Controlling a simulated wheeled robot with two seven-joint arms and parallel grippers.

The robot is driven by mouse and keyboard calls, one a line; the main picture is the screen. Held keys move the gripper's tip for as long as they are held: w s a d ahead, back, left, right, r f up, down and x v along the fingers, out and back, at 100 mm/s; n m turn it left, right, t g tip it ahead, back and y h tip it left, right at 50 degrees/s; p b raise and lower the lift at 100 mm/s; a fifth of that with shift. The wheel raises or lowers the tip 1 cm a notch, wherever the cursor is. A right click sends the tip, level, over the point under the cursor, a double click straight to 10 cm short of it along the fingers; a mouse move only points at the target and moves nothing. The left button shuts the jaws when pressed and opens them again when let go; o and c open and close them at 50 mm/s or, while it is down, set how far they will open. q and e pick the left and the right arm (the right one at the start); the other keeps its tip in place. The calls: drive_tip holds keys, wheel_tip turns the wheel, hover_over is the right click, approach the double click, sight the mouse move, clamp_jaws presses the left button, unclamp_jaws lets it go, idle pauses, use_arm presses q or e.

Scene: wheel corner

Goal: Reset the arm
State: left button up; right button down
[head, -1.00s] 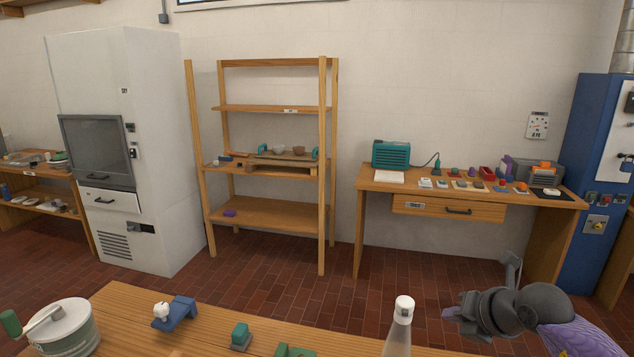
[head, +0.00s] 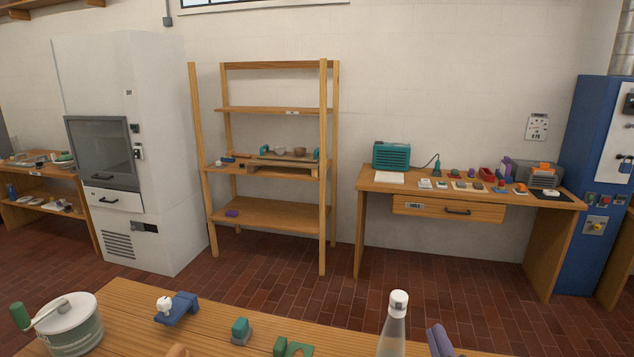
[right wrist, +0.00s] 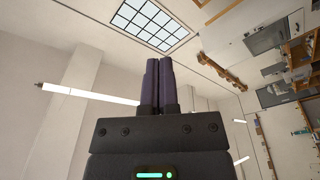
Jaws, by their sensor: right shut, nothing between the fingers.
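My right gripper (right wrist: 157,82) has two purple fingers that lie side by side, shut and empty, in the right wrist view. They point up past a ceiling window. In the head view the purple fingertips of the right gripper (head: 439,340) show at the bottom edge, just right of a clear bottle with a white cap (head: 394,325). The rest of that arm is below the picture. My left gripper is in neither view.
The near wooden table (head: 130,300) carries a pot with a green handle (head: 72,325), a blue clamp-like piece (head: 178,308) and a teal block (head: 240,331). Beyond the brick floor stand a shelf (head: 270,210), a white cabinet (head: 150,160) and a workbench (head: 375,183).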

drive_tip(key=s+d+f+m+g+h, duration=0.2)
drive_tip(key=s+f+m+g+h, duration=0.1)
drive_tip(key=s+f+m+g, duration=0.55)
drive_tip(key=s+a+f+g+y, duration=0.35)
drive_tip(key=s+f+g, duration=0.4)
drive_tip(key=s, duration=0.55)
drive_tip(key=s+f+n+g+b, duration=0.1)
drive_tip(key=s+f+b, duration=0.15)
drive_tip(key=f, duration=0.95)
drive_tip(key=s+f+b, duration=0.1)
drive_tip(key=f+b, duration=0.2)
drive_tip(key=f, duration=0.9)
use_arm(q)
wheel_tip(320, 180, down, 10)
drive_tip(key=b, duration=0.4)
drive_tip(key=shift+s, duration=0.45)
use_arm(e)
drive_tip(key=s+d+f+g, duration=0.1)
drive_tip(key=s+d+f, duration=0.1)
drive_tip(key=s+f, duration=1.1)
wheel_tip(320, 180, down, 3)
drive_tip(key=shift+s+d+r+g, duration=0.2)
drive_tip(key=shift+s+d+g, duration=0.1)
drive_tip(key=shift+g, duration=0.1)
